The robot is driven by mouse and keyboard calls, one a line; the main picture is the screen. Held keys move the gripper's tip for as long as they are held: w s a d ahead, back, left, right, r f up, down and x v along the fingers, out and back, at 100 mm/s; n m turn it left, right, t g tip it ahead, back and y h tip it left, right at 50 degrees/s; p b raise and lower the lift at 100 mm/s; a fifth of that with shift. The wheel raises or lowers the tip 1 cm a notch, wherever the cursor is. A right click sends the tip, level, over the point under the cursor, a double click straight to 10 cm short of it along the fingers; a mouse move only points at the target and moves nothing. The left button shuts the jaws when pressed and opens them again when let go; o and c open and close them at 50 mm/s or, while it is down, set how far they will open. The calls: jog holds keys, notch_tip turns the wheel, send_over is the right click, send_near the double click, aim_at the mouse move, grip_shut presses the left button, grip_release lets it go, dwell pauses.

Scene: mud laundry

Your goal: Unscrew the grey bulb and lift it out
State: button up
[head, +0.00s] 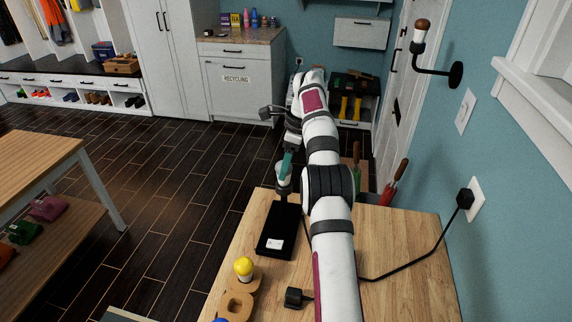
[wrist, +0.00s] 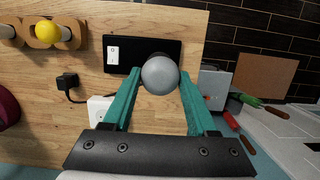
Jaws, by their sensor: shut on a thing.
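The grey bulb (wrist: 160,75) is round and sits between the teal fingers of my gripper (wrist: 158,92) in the wrist view. My gripper (head: 286,164) is shut on it. In the head view the bulb is mostly hidden by the fingers, over the far end of a black box (head: 277,232). The box lies on the wooden table, with a white switch plate on its near part; it also shows behind the bulb in the wrist view (wrist: 136,62). I cannot tell whether the bulb's base is still in a socket.
A yellow bulb (head: 243,266) stands in a wooden holder (head: 236,304) on the wooden table (head: 400,285). A small black adapter (head: 294,297) and a cable lie nearby. A wall lamp (head: 435,71) holds a brown-topped bulb. Red and green-handled tools stand beyond the table's far edge.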

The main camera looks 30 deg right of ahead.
jog(key=o, duration=1.5)
jog(key=shift+c, duration=0.2)
jog(key=c, duration=0.4)
